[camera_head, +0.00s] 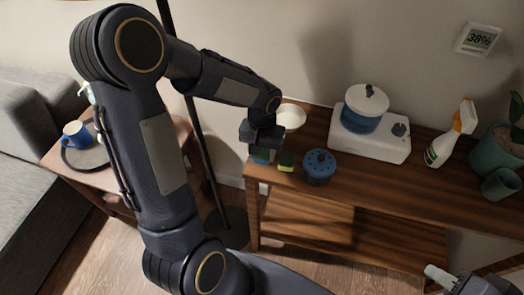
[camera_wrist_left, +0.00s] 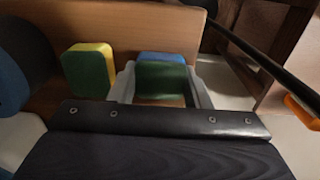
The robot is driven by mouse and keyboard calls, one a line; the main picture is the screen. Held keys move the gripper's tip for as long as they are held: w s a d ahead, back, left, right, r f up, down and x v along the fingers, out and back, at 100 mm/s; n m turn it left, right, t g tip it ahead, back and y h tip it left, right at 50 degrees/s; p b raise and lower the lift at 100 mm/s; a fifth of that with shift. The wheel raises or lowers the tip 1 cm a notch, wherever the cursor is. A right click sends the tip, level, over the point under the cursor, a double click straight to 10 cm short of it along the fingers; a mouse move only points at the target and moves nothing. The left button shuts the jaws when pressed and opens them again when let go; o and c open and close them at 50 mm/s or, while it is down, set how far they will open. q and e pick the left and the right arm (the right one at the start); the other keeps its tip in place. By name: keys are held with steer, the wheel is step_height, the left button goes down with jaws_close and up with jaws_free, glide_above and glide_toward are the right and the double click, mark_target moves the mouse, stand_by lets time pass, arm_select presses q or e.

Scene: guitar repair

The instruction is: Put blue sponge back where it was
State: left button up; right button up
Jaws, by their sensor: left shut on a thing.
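The blue sponge (camera_head: 261,156), with a dark green scouring side, is held at the left end of the wooden table. It also shows in the left wrist view (camera_wrist_left: 161,57), between the grey fingers of my left gripper (camera_wrist_left: 160,84). My left gripper (camera_head: 262,147) is shut on it from above and partly hides it in the head view. I cannot tell whether the sponge touches the tabletop. My right gripper (camera_head: 440,277) shows only in part at the bottom right of the head view, and its opening is unclear.
A white bowl (camera_head: 291,116) is behind. A white cooker (camera_head: 389,144), a spray bottle (camera_head: 443,148) and a plant are further right. The table's front edge is close.

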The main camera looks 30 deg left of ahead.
mark_target(262, 152)
arm_select(q)
steer(key=o, duration=1)
steer(key=shift+c, duration=0.2)
steer(key=shift+r+p, duration=0.35)
steer(key=shift+r, duration=0.15)
step_height(262, 152, up, 11)
steer(key=p, duration=0.1)
steer(key=s+d+r+t+h, duration=0.1)
steer(key=s+d+t+h, duration=0.1)
steer(key=s, duration=0.6)
steer(key=s+d+r+m+t+h, duration=0.1)
steer(key=s+d+r+t, duration=0.1)
steer(key=s, duration=0.7)
steer(key=shift+r+t+h, duration=0.15)
steer(key=shift+t+h, duration=0.25)
steer(key=shift+t, duration=0.4)
steer(key=shift+d+r, duration=0.1)
